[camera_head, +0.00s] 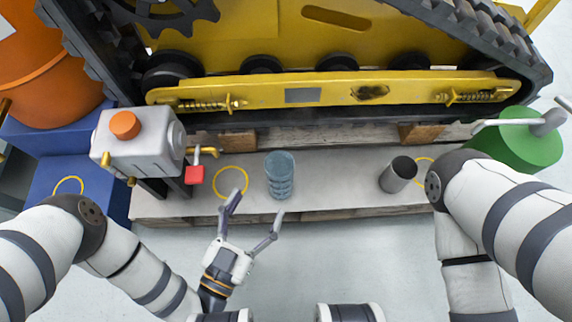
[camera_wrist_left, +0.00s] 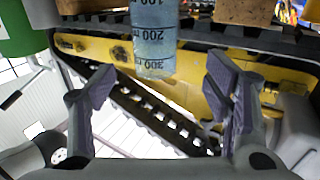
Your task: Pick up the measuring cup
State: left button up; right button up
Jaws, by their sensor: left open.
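The measuring cup (camera_head: 280,178) is a blue, see-through cylinder standing upright on the pale grey shelf (camera_head: 335,190) in front of the tracked machine. In the left wrist view the cup (camera_wrist_left: 154,40) shows dark marks of 100, 200 and 300, and its upper part in that picture is cut off. My left gripper (camera_head: 257,205) is open and empty in front of the cup, its fingers spread towards it. In the left wrist view the gripper (camera_wrist_left: 160,87) has its fingertips on either side below the cup, apart from it. My right gripper is not visible.
A dark grey cylinder (camera_head: 398,175) stands to the right on the shelf. A grey box with an orange knob (camera_head: 125,125) and a red block (camera_head: 194,175) are at left. The yellow machine (camera_head: 330,92) rises behind. A green drum (camera_head: 522,140) is at right.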

aim_at(274, 183)
pick_arm(q)
jog(key=b+x, duration=0.1)
jog(key=x, duration=0.2)
jog(key=b+x, duration=0.1)
jog(key=x, duration=0.2)
jog(key=b+x, duration=0.1)
jog(key=x, duration=0.3)
jog(key=shift+s+d+f+b, duration=0.1)
jog(key=shift+s+d+b, duration=0.15)
jog(key=shift+b, duration=0.15)
jog(key=c, duration=1.3)
